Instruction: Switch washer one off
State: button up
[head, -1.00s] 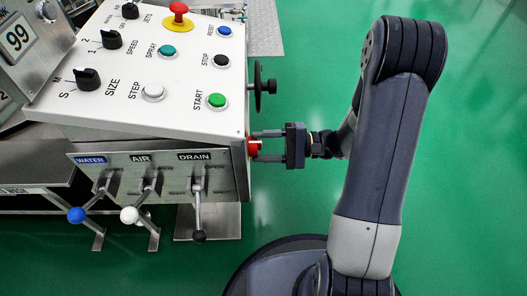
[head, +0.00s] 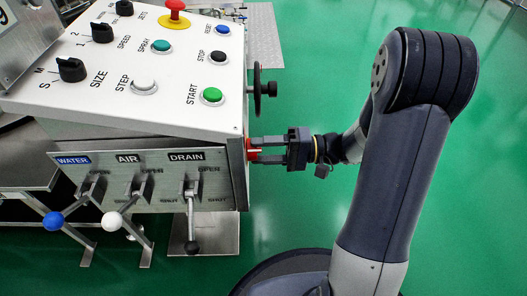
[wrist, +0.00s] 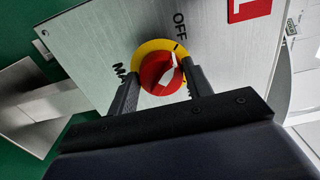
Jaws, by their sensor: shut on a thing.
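The red switch knob (wrist: 161,74) sits on a yellow disc (wrist: 143,50) on the steel side face of the washer console (head: 130,65). In the wrist view its white mark points up, close to the tick by the OFF label (wrist: 181,27). Another label beginning "MA" (wrist: 120,74) is partly hidden by a finger. My gripper (wrist: 158,88) has one finger on each side of the knob and is shut on it. In the head view my gripper (head: 262,150) reaches the red knob (head: 252,150) from the right.
A black handwheel (head: 265,84) sticks out just above my gripper. Buttons and dials, including the green START button (head: 212,95), cover the console top. A DRAIN lever (head: 192,215) hangs on the front face. The green floor to the right is clear.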

dwell(0.3)
jog(key=o, duration=0.9)
jog(key=shift+o, duration=0.2)
jog(key=d+p, duration=0.3)
jog(key=d, duration=0.8)
jog(key=shift+s, duration=0.2)
jog(key=shift+a, duration=0.1)
jog(key=a+b, duration=0.2)
jog(key=a, duration=0.8)
jog(key=shift+w+a, duration=0.2)
jog(key=shift+a, duration=0.2)
